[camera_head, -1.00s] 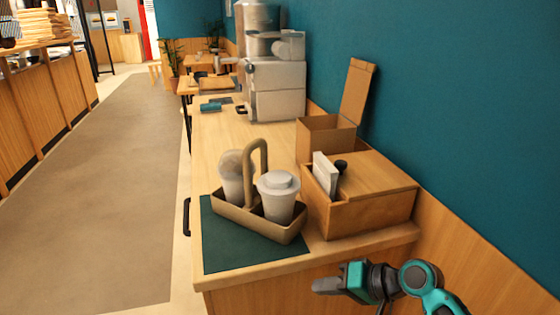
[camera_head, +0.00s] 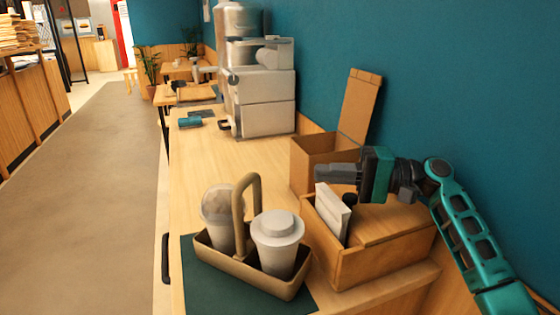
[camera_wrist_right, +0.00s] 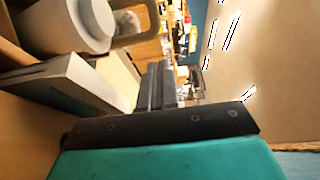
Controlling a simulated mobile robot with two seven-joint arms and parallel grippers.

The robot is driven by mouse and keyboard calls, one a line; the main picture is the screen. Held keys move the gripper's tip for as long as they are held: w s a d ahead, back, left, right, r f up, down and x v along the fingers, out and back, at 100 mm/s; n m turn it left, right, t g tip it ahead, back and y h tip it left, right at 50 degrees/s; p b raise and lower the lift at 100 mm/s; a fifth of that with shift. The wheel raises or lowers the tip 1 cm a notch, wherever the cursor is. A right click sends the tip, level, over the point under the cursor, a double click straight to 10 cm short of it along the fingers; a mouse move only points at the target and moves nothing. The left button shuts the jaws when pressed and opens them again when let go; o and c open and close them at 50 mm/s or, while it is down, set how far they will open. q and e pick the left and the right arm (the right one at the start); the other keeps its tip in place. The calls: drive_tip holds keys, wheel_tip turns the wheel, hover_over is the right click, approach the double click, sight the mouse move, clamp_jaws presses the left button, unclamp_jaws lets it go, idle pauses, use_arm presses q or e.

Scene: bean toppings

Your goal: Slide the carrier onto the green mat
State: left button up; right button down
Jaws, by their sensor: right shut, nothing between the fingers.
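The tan carrier (camera_head: 234,267) with an upright loop handle (camera_head: 247,212) holds two lidded cups, one white (camera_head: 277,245) and one with a domed lid (camera_head: 217,208). It stands upright over the dark green mat (camera_head: 207,290) near the counter's near end. Mat shows in front and at the left; the carrier hides how its far side sits. My right gripper (camera_head: 322,176) is shut and empty, above the wooden box and right of the carrier, apart from it. My left gripper is not in view.
A wooden box (camera_head: 385,250) with white cards (camera_head: 333,212) stands close right of the carrier. Behind it is an open cardboard box (camera_head: 315,160). A grey machine (camera_head: 262,100) stands farther back by the teal wall. The counter (camera_head: 200,165) behind the carrier is largely clear.

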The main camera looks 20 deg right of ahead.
drive_tip(key=p, duration=0.1)
approach(254, 179)
drive_tip(key=w+a, duration=0.5)
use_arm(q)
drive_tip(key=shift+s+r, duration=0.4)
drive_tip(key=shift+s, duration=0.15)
use_arm(e)
drive_tip(key=shift+d+r, duration=0.15)
drive_tip(key=shift+d, duration=0.1)
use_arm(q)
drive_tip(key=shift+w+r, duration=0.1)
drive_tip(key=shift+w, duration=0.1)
use_arm(e)
drive_tip(key=a, duration=0.1)
drive_tip(key=s+a+p, duration=0.1)
drive_tip(key=shift+s+a+p, duration=0.15)
drive_tip(key=shift+a+p, duration=0.15)
drive_tip(key=shift+a, duration=0.1)
drive_tip(key=shift+s+a, duration=0.15)
drive_tip(key=shift+a, duration=0.2)
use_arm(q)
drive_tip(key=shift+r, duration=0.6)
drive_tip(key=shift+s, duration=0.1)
